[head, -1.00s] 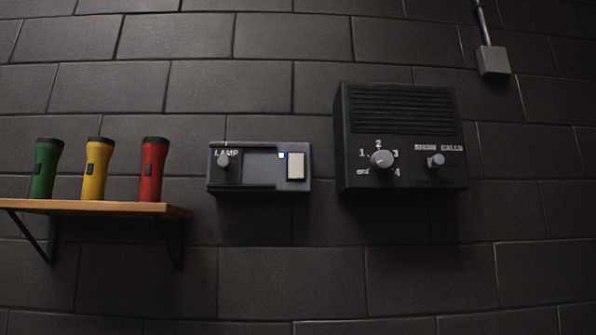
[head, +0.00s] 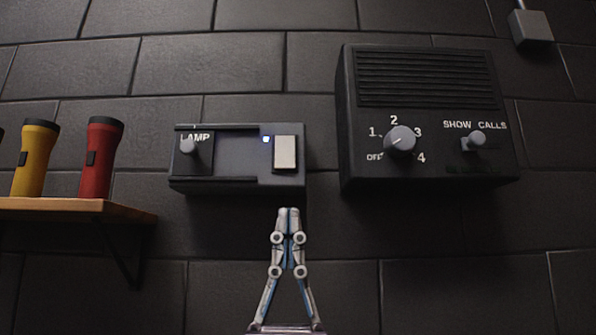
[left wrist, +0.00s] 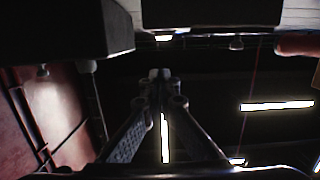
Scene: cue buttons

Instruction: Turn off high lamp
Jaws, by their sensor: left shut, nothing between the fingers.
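A dark panel marked LAMP (head: 230,184) is on the wall, left of centre in the head view. It has a grey knob (head: 195,149) at its left, a small lit blue-white light (head: 265,139), and a pale rectangular button (head: 285,153) at its right. My left gripper (head: 288,212) is shut and empty, pointing up just below the panel's right end. I cannot tell its exact distance from the panel. In the left wrist view the gripper (left wrist: 160,75) also shows shut, with the panel's dark underside (left wrist: 210,13) beyond it. My right gripper is not in view.
A larger dark box (head: 427,120) with a numbered dial (head: 399,141) and a SHOW CALLS knob (head: 474,140) is right of the panel. A wooden shelf (head: 75,208) at the left holds yellow (head: 35,158) and red (head: 97,158) flashlights. The wall below the box is clear.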

